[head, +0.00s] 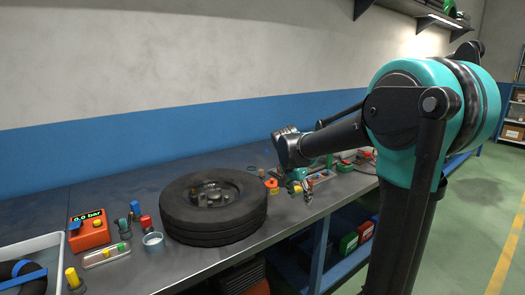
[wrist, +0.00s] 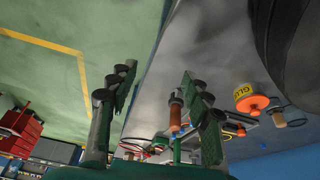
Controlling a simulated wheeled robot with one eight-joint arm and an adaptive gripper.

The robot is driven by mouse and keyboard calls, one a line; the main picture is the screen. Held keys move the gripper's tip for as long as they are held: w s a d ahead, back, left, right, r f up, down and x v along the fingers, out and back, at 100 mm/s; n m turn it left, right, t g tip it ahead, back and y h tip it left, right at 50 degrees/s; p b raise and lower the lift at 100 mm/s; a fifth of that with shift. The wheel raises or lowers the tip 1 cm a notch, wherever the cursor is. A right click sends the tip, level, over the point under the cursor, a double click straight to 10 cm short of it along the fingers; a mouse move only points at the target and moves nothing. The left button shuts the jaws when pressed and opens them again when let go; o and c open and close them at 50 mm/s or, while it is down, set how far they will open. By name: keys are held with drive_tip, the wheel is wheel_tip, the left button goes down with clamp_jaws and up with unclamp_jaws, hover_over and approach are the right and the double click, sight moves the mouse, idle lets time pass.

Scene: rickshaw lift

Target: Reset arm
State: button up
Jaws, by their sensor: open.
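My arm reaches in from the right in the head view, its teal and dark links above the workbench (head: 130,185). My gripper (head: 303,192) hangs near the bench's front edge, to the right of a black tire (head: 215,225) lying flat. In the wrist view my gripper (wrist: 160,85) has its two fingers spread apart with nothing between them touching. Whether the fingertips touch the bench cannot be told.
Left of the tire are a red gauge box (head: 90,230), a glass cup (head: 153,243), small capped bottles and a grey bin (head: 35,255). An orange glue pot (wrist: 249,100) and small tools lie beyond the gripper. A shelf with boxes is below; open green floor lies right.

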drive_tip(key=s+d+f+n+y, duration=0.1)
drive_tip(key=s+d+f+n, duration=0.1)
drive_tip(key=s, duration=0.5)
drive_tip(key=s+d+f+n+t+y, duration=0.1)
drive_tip(key=s+f+n, duration=0.3)
drive_tip(key=s+f, duration=0.3)
drive_tip(key=s+d+f+n+y, duration=0.1)
drive_tip(key=s+d+f+n, duration=0.1)
drive_tip(key=s+f, duration=0.3)
drive_tip(key=s, duration=0.3)
drive_tip(key=shift+s+d+n+t, duration=0.3)
drive_tip(key=shift+d+n, duration=0.05)
drive_tip(key=shift+n, duration=0.05)
